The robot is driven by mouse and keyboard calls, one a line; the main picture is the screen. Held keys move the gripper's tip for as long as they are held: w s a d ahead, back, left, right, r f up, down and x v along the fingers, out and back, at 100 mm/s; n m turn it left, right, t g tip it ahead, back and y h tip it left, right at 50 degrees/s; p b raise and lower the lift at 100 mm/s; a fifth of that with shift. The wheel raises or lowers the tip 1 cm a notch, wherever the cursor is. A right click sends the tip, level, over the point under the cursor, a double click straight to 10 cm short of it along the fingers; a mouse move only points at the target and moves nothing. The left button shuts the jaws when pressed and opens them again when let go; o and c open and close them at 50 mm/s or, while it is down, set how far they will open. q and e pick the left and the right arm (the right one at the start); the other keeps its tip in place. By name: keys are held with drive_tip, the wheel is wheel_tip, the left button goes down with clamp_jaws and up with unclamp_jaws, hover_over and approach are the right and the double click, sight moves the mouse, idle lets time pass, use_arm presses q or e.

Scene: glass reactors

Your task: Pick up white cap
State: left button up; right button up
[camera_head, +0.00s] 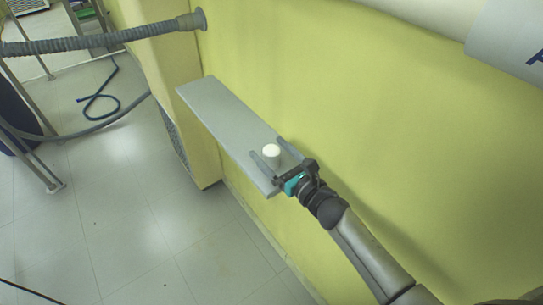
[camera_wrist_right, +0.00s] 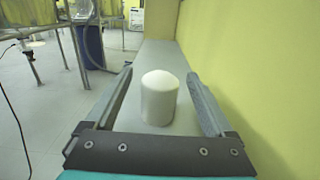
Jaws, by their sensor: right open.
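The white cap (camera_head: 271,151) stands upright on a narrow grey shelf (camera_head: 222,112) along the yellow wall. It is a short cylinder with a rounded top. In the right wrist view the cap (camera_wrist_right: 159,98) stands between the two fingers, with a gap on each side. My right gripper (camera_head: 270,150) is open around the cap and low over the shelf; the fingers (camera_wrist_right: 163,88) do not appear to touch it. The left gripper is not in view.
The yellow wall (camera_head: 330,100) runs close along the shelf's right side. A grey corrugated hose (camera_head: 100,40) crosses at the upper left. A blue container (camera_wrist_right: 91,45) and metal frames stand beyond the shelf. The tiled floor (camera_head: 130,220) on the left is mostly clear.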

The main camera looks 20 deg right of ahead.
drive_tip(key=shift+c, duration=0.4)
clamp_jaws()
idle(0.4)
